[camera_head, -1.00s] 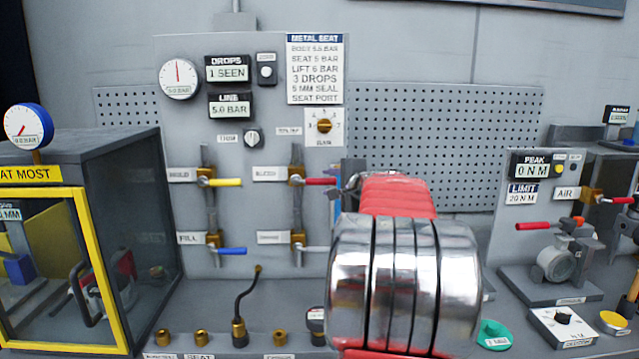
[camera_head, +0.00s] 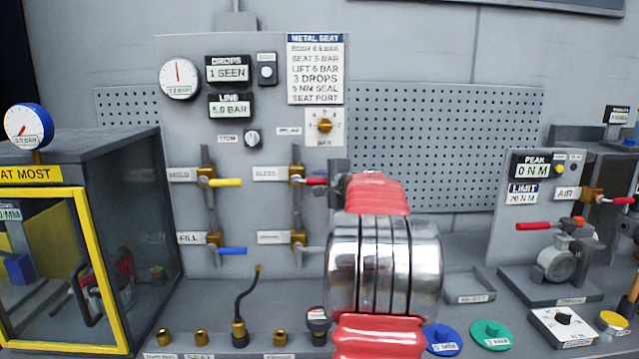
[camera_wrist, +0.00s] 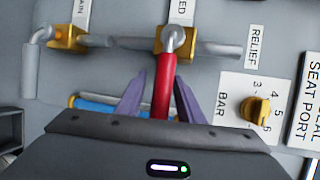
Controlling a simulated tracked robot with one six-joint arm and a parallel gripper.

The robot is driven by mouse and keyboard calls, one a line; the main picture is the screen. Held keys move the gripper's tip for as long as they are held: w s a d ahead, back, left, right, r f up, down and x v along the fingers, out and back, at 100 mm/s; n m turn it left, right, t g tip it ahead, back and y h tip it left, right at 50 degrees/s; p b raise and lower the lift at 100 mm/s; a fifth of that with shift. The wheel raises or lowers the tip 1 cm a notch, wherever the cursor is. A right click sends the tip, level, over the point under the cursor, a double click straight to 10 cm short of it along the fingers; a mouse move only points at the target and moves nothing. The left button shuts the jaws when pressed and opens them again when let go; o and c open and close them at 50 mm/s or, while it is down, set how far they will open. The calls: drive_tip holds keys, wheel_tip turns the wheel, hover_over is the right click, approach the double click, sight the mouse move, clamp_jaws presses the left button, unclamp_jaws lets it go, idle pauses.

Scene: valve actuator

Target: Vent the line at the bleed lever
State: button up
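The bleed lever (camera_head: 316,181) is red and sticks out to the right from its brass valve on the grey panel, under the BLEED label (camera_head: 269,173). In the wrist view the red lever (camera_wrist: 164,88) runs between the two purple fingers of my gripper (camera_wrist: 159,92), with a gap visible on each side. My gripper is open around the lever's outer end. In the head view, my dark gripper (camera_head: 340,180) is at the lever's tip and my arm partly hides it. The LINE display (camera_head: 231,106) reads 5.0 BAR.
The yellow HOLD lever (camera_head: 226,182) and blue FILL lever (camera_head: 232,251) are to the left. A pale lever (camera_head: 312,248) is below the bleed lever. In the wrist view, the brass relief knob (camera_wrist: 256,109) is right of my fingers. A yellow-framed cabinet (camera_head: 80,200) stands far left.

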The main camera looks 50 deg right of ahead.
clamp_jaws()
drive_tip(key=shift+f, duration=0.1)
idle(0.3)
